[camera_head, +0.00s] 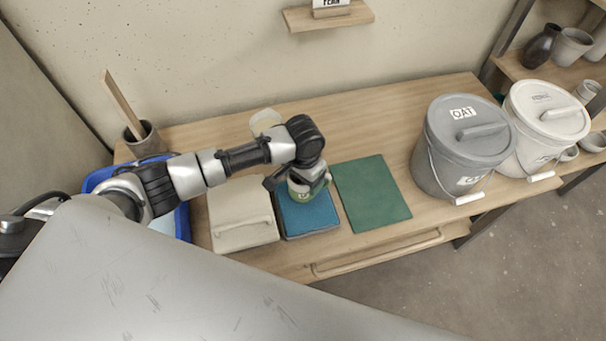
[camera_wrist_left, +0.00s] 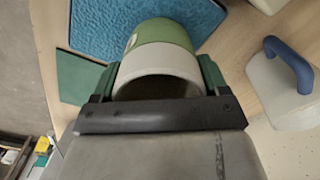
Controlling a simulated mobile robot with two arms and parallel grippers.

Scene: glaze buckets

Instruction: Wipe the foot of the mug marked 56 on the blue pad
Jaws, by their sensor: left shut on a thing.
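A mug (camera_head: 301,192), pale at the rim and green on its body, is in my left gripper (camera_head: 308,188) over the blue pad (camera_head: 312,219). In the left wrist view the mug (camera_wrist_left: 160,60) sits between the two green fingers of the gripper (camera_wrist_left: 157,85), its open mouth toward the camera. The blue pad (camera_wrist_left: 105,25) lies behind its far end. I cannot tell whether the foot touches the pad. A small pale label shows on the mug's side, too small to read. My right gripper is not in view.
A green mat (camera_head: 371,193) lies right of the pad, and a cream lidded box (camera_head: 241,212) stands left of it. A grey bucket (camera_head: 460,150) and a white bucket (camera_head: 541,125) stand at the right end. A blue basin (camera_head: 183,222) and a brown pot (camera_head: 146,143) are at the left.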

